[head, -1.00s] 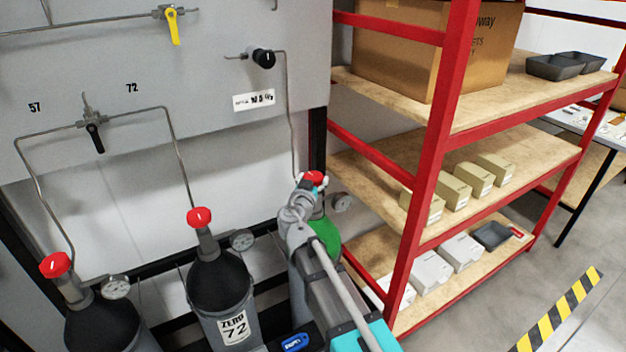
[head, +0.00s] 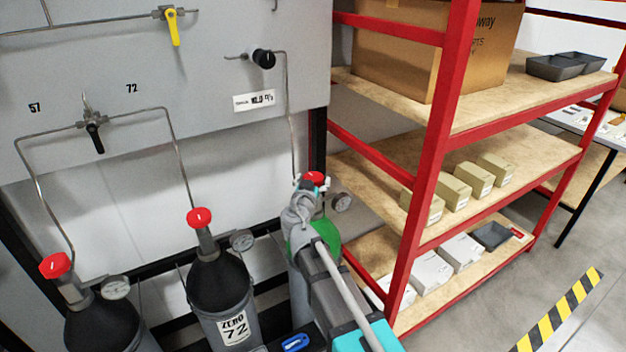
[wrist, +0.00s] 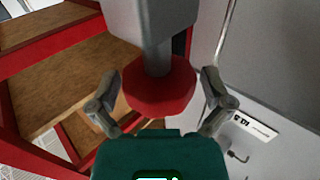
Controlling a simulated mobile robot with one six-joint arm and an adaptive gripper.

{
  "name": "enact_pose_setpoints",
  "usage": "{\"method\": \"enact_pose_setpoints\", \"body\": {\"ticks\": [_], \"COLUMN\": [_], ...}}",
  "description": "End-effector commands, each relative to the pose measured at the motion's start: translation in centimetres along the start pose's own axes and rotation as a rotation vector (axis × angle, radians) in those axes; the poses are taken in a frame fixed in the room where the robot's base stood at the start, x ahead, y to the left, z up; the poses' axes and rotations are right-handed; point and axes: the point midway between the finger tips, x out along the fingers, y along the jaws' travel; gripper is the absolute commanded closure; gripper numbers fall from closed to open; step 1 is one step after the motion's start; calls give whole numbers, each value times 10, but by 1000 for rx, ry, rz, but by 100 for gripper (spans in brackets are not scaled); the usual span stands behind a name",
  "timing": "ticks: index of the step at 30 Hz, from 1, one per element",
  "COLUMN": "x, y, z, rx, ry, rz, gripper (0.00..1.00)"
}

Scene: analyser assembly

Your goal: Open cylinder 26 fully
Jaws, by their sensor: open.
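The green-shouldered cylinder (head: 328,240) at the right end of the row has a red handwheel (head: 317,178) on top. My arm covers most of this cylinder, and its number is not visible. My gripper (head: 311,187) is at the handwheel in the head view and partly hides it. In the wrist view the red handwheel (wrist: 158,92) sits between the two spread fingers of my gripper (wrist: 161,80). The gripper is open, with one finger on each side of the wheel. I cannot tell whether either finger touches it.
The cylinder marked 72 (head: 220,290) and another dark cylinder (head: 103,325) stand to the left, each with a red handwheel. A gauge (head: 341,202) is just right of my gripper. A red-framed shelf (head: 428,190) stands close on the right. Thin pipes run along the grey panel (head: 215,150).

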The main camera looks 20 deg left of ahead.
Motion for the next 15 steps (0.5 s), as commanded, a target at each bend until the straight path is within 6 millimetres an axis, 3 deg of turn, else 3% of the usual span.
{"method": "enact_pose_setpoints", "body": {"ticks": [8,15], "x": [-6,-30], "y": [0,1], "z": [0,0], "rx": [1,0], "ry": [0,0], "rz": [0,-1], "gripper": [0,0]}}
